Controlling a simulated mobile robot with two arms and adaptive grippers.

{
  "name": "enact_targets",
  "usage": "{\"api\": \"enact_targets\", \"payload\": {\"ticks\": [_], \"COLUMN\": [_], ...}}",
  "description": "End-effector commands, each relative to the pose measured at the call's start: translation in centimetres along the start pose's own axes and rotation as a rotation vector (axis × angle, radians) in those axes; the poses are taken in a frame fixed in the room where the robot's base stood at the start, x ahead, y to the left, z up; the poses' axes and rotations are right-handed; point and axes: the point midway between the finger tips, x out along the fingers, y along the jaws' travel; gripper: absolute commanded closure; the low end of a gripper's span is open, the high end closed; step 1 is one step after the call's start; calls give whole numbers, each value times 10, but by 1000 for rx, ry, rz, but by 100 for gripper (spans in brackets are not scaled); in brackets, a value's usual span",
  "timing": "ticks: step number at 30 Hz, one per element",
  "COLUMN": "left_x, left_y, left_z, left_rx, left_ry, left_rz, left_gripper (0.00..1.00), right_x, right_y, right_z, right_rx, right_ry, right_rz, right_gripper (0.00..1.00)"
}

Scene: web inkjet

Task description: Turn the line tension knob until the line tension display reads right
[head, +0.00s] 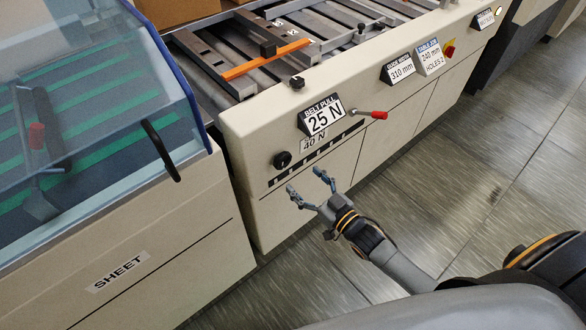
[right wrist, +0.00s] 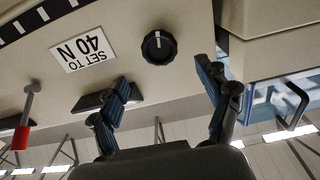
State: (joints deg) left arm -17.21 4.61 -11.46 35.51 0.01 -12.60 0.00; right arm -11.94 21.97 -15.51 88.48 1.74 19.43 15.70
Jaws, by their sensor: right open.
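A black round knob (head: 282,159) sits on the cream front panel of the machine. In the right wrist view the knob (right wrist: 159,46) shows a pale pointer mark. Above and right of it in the head view, a display (head: 323,118) headed BELT PULL reads 25 N. A label (head: 313,143) under the display shows 40 N; in the right wrist view this label (right wrist: 86,50) reads SET TO 40 N, upside down. My right gripper (head: 304,180) is open and empty, below and right of the knob in the head view, apart from it. My left gripper is not in view.
A red-tipped lever (head: 372,114) juts out right of the display. A smaller black knob (head: 297,82) sits on the panel's top edge. More displays (head: 399,69) line the panel further right. A blue-tinted cover with a black handle (head: 160,150) stands at left. Floor is clear at right.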

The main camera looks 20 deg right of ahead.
Motion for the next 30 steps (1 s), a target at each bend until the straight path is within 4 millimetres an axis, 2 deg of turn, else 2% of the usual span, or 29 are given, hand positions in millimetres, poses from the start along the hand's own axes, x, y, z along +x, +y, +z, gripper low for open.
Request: {"api": "enact_targets", "payload": {"ticks": [3, 7, 25, 28, 30], "left_x": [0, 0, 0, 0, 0], "left_y": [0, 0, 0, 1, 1], "left_z": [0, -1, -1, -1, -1], "left_rx": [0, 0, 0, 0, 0], "left_ry": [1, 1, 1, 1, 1], "left_rz": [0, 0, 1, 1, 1], "left_gripper": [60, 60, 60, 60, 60], "right_x": [-18, -27, -29, -33, -40], "right_y": [0, 0, 0, 3, 7], "right_z": [0, 0, 2, 20, 50], "right_rx": [1, 1, 1, 2, 2], "right_ry": [0, 1, -3, -47, -117], "right_rz": [1, 0, 2, 20, 45], "right_gripper": [23, 23, 23, 23, 23]}}
